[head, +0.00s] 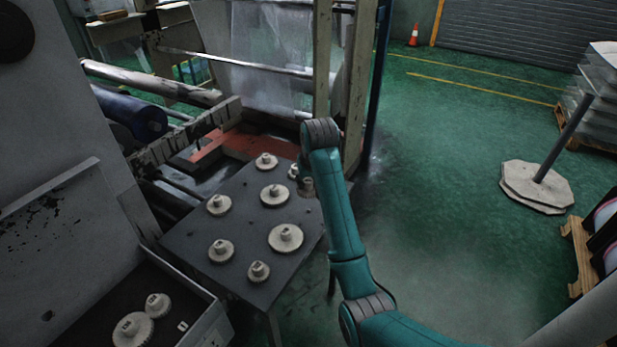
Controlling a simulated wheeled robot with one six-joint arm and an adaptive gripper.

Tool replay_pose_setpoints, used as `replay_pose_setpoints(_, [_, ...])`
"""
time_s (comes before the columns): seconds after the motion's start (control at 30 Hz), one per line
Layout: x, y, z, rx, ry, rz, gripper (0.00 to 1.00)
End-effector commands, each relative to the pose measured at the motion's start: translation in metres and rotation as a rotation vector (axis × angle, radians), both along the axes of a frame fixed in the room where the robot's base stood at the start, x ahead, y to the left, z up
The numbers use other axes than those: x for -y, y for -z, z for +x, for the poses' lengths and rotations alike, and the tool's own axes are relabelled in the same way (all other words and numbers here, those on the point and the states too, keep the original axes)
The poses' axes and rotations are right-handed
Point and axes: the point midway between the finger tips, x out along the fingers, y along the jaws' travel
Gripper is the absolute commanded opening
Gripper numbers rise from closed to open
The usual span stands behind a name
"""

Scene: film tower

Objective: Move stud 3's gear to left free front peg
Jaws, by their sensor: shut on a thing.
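A dark table (245,225) carries several pale gears with raised hubs. One is at the back (266,161), one is at the front (259,271), and a large one (285,238) sits at the right. An open grey box (207,318) at the lower left holds a large gear (132,330) and a smaller gear (158,305). A small pale mark lies to their right in the box; I cannot tell whether it is a stud. My arm stretches over the table's right side and hides part of it. Peg numbers are unreadable.
A machine frame with rollers (150,80) and hanging film stands behind the table. A post on a pale base (535,187) stands at the right, near a pallet (580,255). The green floor between them is clear. A cone (414,37) stands far back.

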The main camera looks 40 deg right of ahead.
Motion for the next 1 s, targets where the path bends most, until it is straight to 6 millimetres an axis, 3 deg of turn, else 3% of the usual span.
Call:
replay_pose_setpoints(0.6, [0.000, 0.060, 0.000, -0.001, -0.001, 0.000, 0.00])
replay_pose_setpoints(1.0, [0.000, 0.069, 0.000, -0.001, -0.001, 0.000, 0.00])
